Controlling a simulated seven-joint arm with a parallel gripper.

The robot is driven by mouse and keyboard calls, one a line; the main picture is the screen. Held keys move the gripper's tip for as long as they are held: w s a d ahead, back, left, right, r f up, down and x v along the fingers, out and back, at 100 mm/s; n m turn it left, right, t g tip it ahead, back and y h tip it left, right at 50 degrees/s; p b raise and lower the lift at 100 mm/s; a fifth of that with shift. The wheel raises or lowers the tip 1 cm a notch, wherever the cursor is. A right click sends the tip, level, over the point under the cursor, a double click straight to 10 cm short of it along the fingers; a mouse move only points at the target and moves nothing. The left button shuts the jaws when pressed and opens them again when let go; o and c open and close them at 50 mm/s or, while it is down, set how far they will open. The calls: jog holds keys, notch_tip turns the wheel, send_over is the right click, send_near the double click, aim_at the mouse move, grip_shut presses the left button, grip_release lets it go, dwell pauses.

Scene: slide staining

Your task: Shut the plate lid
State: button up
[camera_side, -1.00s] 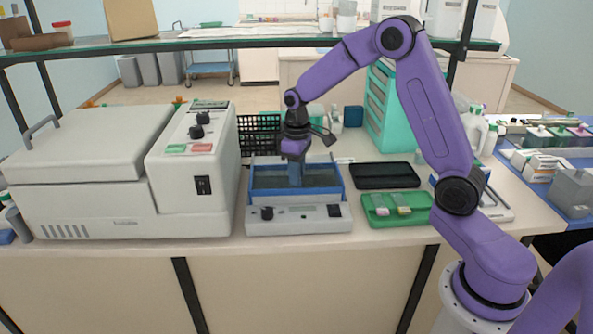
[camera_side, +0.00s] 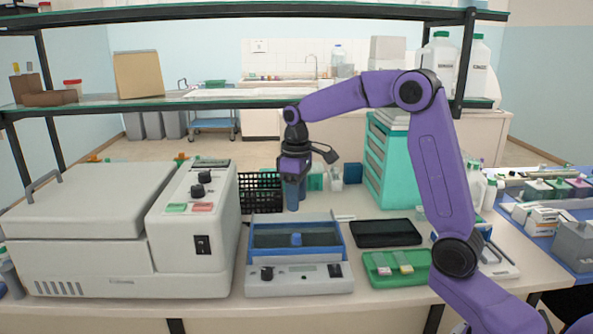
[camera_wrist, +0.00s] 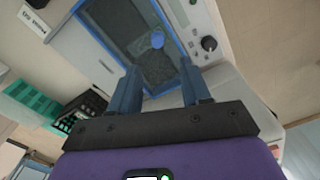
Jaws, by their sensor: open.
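The plate lid (camera_side: 270,240) is a clear dark panel in a blue frame. It appears to lie flat over the top of the grey plate unit (camera_side: 300,280). A blue knob (camera_side: 295,239) stands at its middle. The wrist view shows the lid (camera_wrist: 125,32) and its knob (camera_wrist: 157,40) beyond my fingers. My gripper (camera_side: 292,207) is open and empty, above and behind the knob, apart from it. In the wrist view the fingers (camera_wrist: 158,68) are spread with nothing between them.
A large grey machine (camera_side: 90,240) stands close on the left. A black rack (camera_side: 258,190) is behind. A dark tray (camera_side: 386,233) and a green slide tray (camera_side: 380,283) lie on the right. A shelf (camera_side: 220,103) crosses over the back of the bench.

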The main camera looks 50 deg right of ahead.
notch_tip(320, 180, up, 7)
dwell(0.3)
dwell(0.4)
jog(key=s+a+f+n, duration=0.4)
jog(key=s+a, duration=0.7)
jog(key=s, duration=0.2)
jog(key=s+f+n, duration=0.2)
jog(key=s+f, duration=0.1)
jog(key=s, duration=0.7)
jog(key=s+d+f+n, duration=0.1)
jog(key=s+f, duration=0.3)
jog(key=s, duration=0.6)
jog(key=shift+d+n, duration=0.25)
jog(key=shift+n, duration=0.25)
